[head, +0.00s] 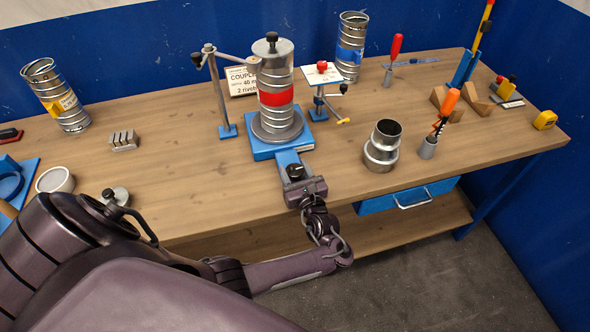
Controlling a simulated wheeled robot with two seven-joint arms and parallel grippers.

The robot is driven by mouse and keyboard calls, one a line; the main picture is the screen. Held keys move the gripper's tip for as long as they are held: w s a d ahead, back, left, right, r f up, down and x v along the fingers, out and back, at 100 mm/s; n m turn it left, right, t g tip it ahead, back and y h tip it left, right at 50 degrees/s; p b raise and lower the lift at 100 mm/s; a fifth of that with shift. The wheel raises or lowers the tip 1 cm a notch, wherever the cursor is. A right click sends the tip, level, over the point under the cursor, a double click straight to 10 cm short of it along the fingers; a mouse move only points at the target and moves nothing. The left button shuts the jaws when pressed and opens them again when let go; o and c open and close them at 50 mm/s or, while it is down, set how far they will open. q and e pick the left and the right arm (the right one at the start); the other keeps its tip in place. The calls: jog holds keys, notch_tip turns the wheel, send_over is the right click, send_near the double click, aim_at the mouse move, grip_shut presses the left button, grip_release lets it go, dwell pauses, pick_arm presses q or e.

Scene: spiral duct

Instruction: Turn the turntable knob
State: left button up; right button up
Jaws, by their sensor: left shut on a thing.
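My right gripper is not in view.

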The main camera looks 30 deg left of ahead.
aim_at(298, 177)
pick_arm(q)
jog(key=shift+r, duration=0.15)
jog(key=o, duration=1)
jog(key=v, duration=0.7)
jog(key=shift+s+d, duration=0.25)
jog(key=shift+d, duration=0.05)
